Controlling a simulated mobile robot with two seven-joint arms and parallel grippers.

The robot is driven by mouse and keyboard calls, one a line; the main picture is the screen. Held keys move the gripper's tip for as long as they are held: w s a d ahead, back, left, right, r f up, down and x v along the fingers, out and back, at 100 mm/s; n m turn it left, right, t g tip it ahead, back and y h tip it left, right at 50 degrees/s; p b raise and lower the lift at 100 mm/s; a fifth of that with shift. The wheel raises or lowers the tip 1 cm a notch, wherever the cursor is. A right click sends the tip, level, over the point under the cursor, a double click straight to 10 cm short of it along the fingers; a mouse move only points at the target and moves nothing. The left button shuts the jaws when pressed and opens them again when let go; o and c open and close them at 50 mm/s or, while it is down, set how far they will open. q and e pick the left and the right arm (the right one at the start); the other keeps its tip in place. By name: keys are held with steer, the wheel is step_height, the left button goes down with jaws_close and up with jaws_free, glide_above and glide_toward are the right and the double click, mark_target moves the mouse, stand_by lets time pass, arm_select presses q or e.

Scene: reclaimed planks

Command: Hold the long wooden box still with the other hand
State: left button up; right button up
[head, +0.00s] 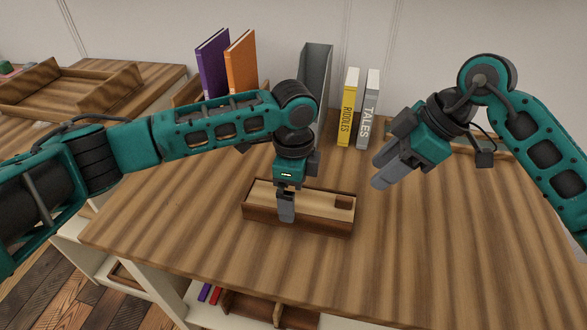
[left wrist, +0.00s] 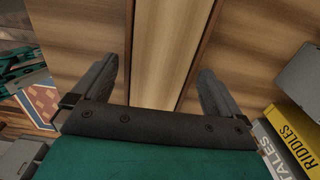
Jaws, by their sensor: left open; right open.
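The long wooden box (head: 328,226) lies on the table, with dark sides, a pale lid or inside, and a dark block or notch near its right end. My left gripper (head: 286,214) points down over the box, left of its middle. In the left wrist view its two fingers (left wrist: 157,85) are open, one on each side of the box (left wrist: 168,55), with the box running between them. I cannot tell whether they touch its sides. My right gripper (head: 381,172) is open and empty, raised above the table to the right of the box.
A yellow book (head: 348,108) and a grey book (head: 369,110) stand behind the box. A grey bookend (head: 315,75), an orange book (head: 241,62) and a purple book (head: 213,65) stand farther left. The wooden table (head: 430,250) is clear to the right and in front.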

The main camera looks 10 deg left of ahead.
arm_select(q)
steer(key=shift+f, duration=1.5)
steer(key=c, duration=0.9)
